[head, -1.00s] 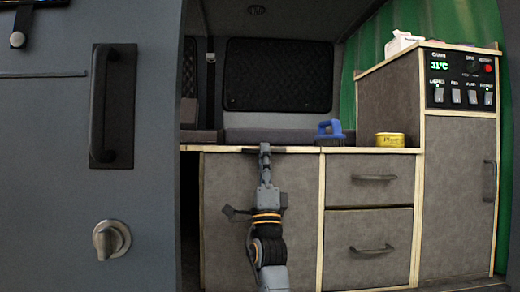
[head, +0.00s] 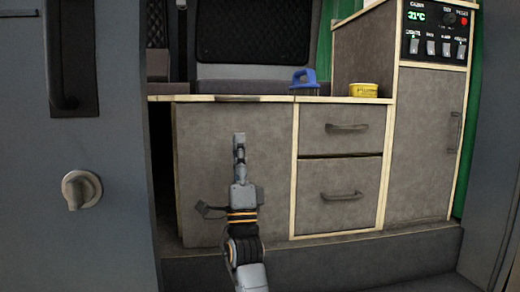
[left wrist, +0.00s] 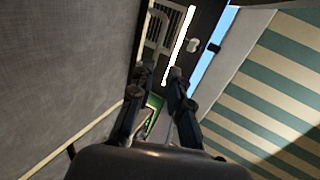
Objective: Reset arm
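My left gripper (head: 239,145) points upward in front of the grey cabinet panel (head: 265,195), below the pale-edged countertop (head: 200,98). In the left wrist view, the two dark fingers (left wrist: 162,72) stand apart with a gap and nothing between them. The gripper looks clear of the cabinet, though the exact distance is hard to tell. My right gripper shows in neither view.
On the countertop stand a blue-handled brush (head: 304,78) and a yellow tin (head: 363,90). Two drawers with handles (head: 343,195) are right of the gripper. A control panel (head: 437,30) tops the tall cabinet. A grey door with a knob (head: 81,189) borders the left.

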